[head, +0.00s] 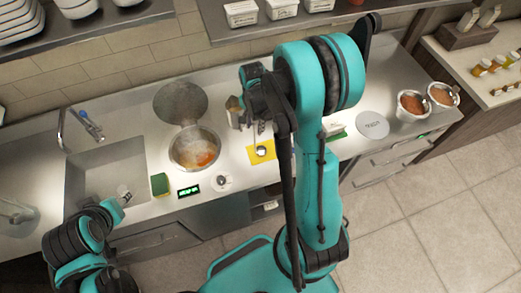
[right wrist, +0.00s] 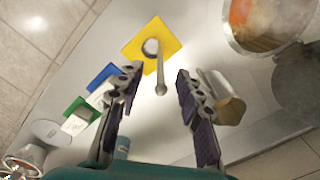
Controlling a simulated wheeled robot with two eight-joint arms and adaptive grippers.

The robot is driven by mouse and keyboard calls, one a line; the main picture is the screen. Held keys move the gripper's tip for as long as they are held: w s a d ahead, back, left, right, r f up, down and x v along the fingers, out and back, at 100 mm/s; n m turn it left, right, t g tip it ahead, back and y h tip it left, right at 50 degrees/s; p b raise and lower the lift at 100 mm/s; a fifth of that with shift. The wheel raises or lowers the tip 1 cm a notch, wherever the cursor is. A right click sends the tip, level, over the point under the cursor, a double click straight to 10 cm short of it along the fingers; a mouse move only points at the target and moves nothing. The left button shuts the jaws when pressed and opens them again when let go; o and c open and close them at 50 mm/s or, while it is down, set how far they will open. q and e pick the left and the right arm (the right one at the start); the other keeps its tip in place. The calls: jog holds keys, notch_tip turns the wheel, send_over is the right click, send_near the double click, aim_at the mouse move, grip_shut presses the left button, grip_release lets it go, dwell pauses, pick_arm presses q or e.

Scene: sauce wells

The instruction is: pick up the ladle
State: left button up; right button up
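The ladle lies on a yellow mat (head: 255,158) on the counter. Its round bowl (head: 262,151) shows left of my right arm, which hides part of the area. In the right wrist view the ladle (right wrist: 153,48) has its bowl on the yellow mat (right wrist: 172,44) and its handle pointing down the picture, between the fingers as seen from above. My right gripper (right wrist: 158,75) is open and empty, above the counter. My left gripper (head: 125,196) is by the counter's front edge, near the sink; its fingers are too small to read.
A pot of orange soup (head: 195,150) steams left of the mat. A faceted beige-grey object (right wrist: 224,98) stands close to the right finger. Blue (right wrist: 103,76) and green (right wrist: 75,107) mats lie left of the ladle. A green sponge (head: 160,184) lies near the front edge.

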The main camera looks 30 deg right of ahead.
grip_shut()
jog(key=shift+r, duration=0.15)
